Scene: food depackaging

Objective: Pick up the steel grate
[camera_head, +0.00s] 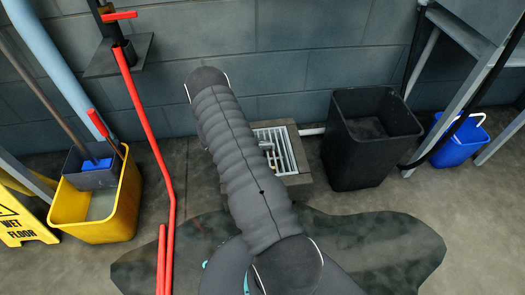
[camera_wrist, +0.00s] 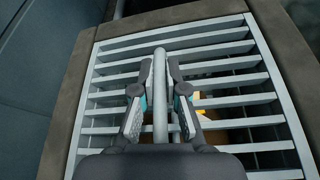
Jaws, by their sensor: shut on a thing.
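The steel grate (camera_wrist: 268,62) is a pale metal frame with several crosswise slats and one round bar along its middle. It lies in a square stone surround and fills most of the wrist view. My gripper (camera_wrist: 160,62) has its two fingers closed on the round middle bar, one on each side. I cannot tell whether the grate is lifted at all. In the head view the grate (camera_head: 288,150) shows on the floor by the wall, partly covered by my arm, which also hides my gripper there.
An orange-yellow thing (camera_wrist: 205,115) shows below the slats. A black bin (camera_head: 360,165) stands right of the drain, with a blue bucket (camera_head: 460,140) beyond. A yellow mop bucket (camera_head: 95,215), a wet-floor sign (camera_head: 20,220) and red pipes (camera_head: 162,165) are at left. A dark puddle (camera_head: 385,245) spreads in front.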

